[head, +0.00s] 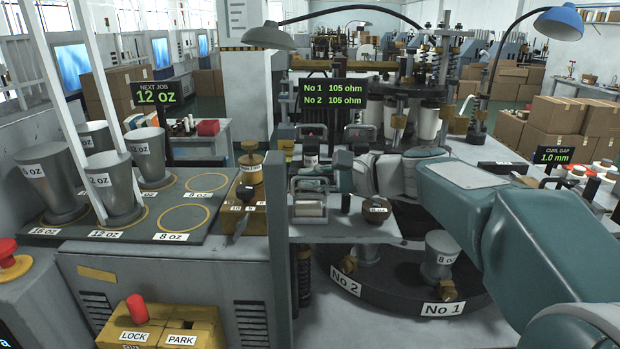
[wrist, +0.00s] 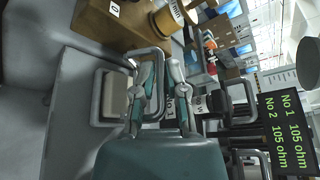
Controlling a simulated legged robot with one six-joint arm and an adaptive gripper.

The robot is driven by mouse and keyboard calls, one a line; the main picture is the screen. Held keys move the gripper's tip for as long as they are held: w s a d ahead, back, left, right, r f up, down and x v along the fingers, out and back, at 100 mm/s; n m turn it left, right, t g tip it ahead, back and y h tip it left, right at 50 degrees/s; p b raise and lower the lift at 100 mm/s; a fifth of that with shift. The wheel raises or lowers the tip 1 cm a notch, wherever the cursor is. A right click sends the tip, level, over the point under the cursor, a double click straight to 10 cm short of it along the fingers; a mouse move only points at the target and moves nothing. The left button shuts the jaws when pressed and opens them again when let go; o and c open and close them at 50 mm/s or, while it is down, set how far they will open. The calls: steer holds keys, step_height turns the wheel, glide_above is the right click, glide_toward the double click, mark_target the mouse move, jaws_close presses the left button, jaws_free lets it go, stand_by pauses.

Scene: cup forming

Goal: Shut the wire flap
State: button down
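A grey wire flap (head: 309,180) forms a rounded loop around a pale roller (head: 309,208) on the small grey shelf. My gripper (head: 343,168) comes in from the right, just above and right of the flap. In the wrist view my gripper (wrist: 161,68) has its two fingers apart, with the loop's near side beside or between them. I cannot tell whether they touch the wire. A second wire loop (head: 308,128) stands further back.
A dark knob (head: 376,206) sits on the shelf right of the roller. Below is a dark turntable (head: 350,290) with a grey 8 oz cup form (head: 441,252). A brass block (head: 245,215) stands left of the post, and a tray (head: 190,245) holds several cup forms.

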steer(key=shift+d, duration=0.1)
steer(key=shift+s+f+n+t+y, duration=0.3)
steer(key=shift+s+f+n+t, duration=0.25)
steer(key=shift+n, duration=0.45)
steer(key=shift+s+f+n+t+y, duration=0.4)
steer(key=shift+f+n+t+y, duration=0.15)
steer(key=shift+n, duration=0.55)
steer(key=shift+d+f, duration=0.1)
steer(key=c, duration=0.8)
jaws_free()
steer(key=shift+s+d, duration=0.1)
steer(key=shift+d, duration=0.05)
steer(key=shift+o, duration=0.2)
steer(key=shift+d, duration=0.1)
steer(key=v, duration=1.1)
steer(key=shift+s+d, duration=0.15)
steer(key=shift+d, duration=0.25)
